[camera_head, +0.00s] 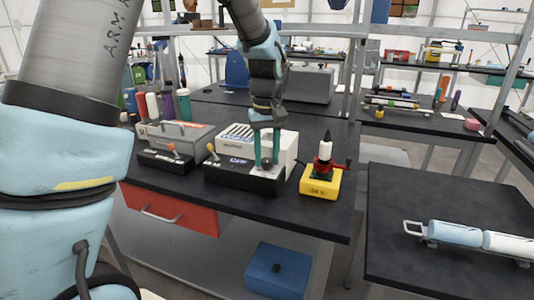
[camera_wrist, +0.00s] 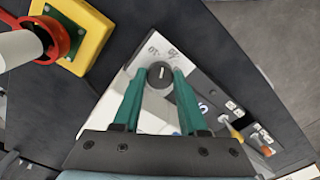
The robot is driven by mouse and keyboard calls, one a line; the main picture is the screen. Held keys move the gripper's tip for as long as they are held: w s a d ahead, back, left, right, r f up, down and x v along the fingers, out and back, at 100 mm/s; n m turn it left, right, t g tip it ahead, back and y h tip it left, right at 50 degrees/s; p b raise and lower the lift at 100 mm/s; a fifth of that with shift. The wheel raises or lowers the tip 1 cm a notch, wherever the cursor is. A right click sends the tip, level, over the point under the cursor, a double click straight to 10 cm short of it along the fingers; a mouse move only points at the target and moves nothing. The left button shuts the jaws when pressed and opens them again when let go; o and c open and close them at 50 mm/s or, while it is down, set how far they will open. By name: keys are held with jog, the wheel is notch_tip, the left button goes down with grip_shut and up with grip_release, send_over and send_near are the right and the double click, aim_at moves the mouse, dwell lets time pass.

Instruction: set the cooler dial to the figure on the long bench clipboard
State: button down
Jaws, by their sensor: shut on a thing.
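The cooler is a white box with a black front panel (camera_head: 230,178) on the dark bench. Its dial (camera_wrist: 160,74) is a dark round knob with a light mark, on a pale plate with printed figures too small to read surely. My gripper (camera_head: 267,164) points down over the right end of the panel. In the wrist view my gripper (camera_wrist: 162,77) has its two green fingers on either side of the dial, shut on it. In the head view the fingers partly hide the dial. I cannot make out a clipboard in either view.
A yellow block (camera_head: 318,186) with a red clamp and white bottle stands close right of the cooler. A grey device (camera_head: 168,160) stands to its left. A red drawer (camera_head: 165,213) is below the bench top. Another dark table (camera_head: 440,200) at right holds pale cylinders.

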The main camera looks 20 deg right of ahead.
aim_at(267, 160)
jog(key=m, duration=0.4)
jog(key=shift+m+p, duration=0.4)
jog(key=shift+m, duration=0.3)
jog(key=c, duration=0.7)
grip_release()
jog(key=shift+c, duration=0.2)
jog(key=shift+r, duration=0.1)
notch_tip(267, 160, up, 11)
jog(key=b, duration=0.1)
jog(key=shift+b, duration=0.35)
jog(key=shift+f, duration=0.2)
